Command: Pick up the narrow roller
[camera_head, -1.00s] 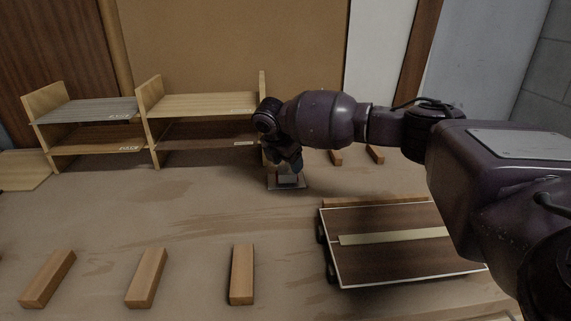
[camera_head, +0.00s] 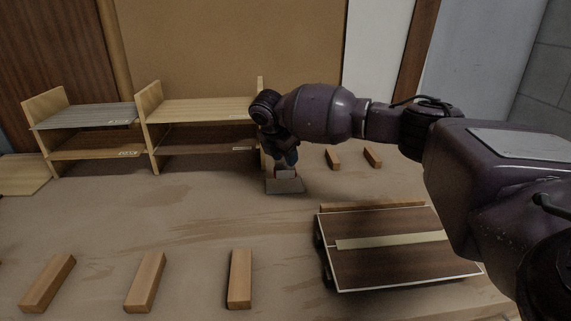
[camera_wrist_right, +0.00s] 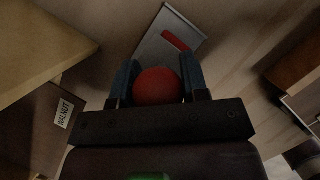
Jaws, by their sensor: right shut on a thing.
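My right gripper (camera_head: 287,164) is low over the bench, beside the right end of the shelf rack. In the right wrist view its two blue fingers (camera_wrist_right: 158,82) are closed on a red rounded thing (camera_wrist_right: 158,88), which looks like the end of the narrow roller. The rest of the roller is hidden by the gripper and wrist. A small grey plate (camera_head: 285,187) lies on the bench below the gripper. It also shows in the right wrist view (camera_wrist_right: 150,48), with a red strip on it. My left gripper does not show.
A two-bay wooden shelf (camera_head: 205,108) stands close at the left of the gripper. A dark veneered panel (camera_head: 400,262) with a pale strip lies at the front right. Wooden blocks (camera_head: 239,279) lie along the front. The middle of the bench is clear.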

